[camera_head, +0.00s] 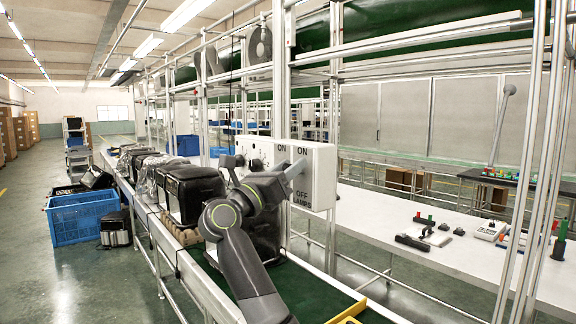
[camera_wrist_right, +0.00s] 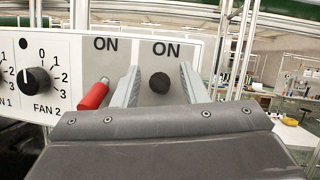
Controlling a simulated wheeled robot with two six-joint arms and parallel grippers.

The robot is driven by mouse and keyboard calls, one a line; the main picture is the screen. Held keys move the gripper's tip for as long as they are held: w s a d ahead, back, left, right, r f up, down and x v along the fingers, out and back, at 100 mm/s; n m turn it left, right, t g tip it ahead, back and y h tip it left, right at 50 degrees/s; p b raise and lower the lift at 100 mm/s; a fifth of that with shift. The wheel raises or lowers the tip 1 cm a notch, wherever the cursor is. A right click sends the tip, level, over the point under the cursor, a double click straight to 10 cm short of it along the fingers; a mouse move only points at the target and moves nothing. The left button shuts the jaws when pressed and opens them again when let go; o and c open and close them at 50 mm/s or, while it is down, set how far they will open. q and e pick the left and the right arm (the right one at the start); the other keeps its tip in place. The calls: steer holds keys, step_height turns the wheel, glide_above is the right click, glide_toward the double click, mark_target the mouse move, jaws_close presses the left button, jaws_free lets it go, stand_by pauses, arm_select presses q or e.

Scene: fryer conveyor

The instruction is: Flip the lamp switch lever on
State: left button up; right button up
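The white control box (camera_head: 318,172) hangs on the frame in the middle of the head view, with ON labels at the top and an OFF LAMPS label below. In the right wrist view the box's panel (camera_wrist_right: 131,50) shows two ON labels. A red lever (camera_wrist_right: 94,94) is under the left label, left of my fingers. A round black knob (camera_wrist_right: 159,83) is under the right label. My right gripper (camera_wrist_right: 159,86) is open, with one finger on each side of the black knob and visible gaps. It also shows at the box in the head view (camera_head: 289,168), hiding the levers. My left gripper is not in view.
A fan dial (camera_wrist_right: 36,79) sits left of the red lever. A white worktable (camera_head: 385,225) is at the right.

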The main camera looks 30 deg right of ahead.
jaws_close()
steer(key=shift+r+y+p, duration=0.3)
steer(key=shift+p, duration=0.1)
steer(key=shift+d+y+p, duration=0.1)
steer(key=shift+y+p, duration=0.2)
steer(key=shift+y, duration=0.2)
jaws_free()
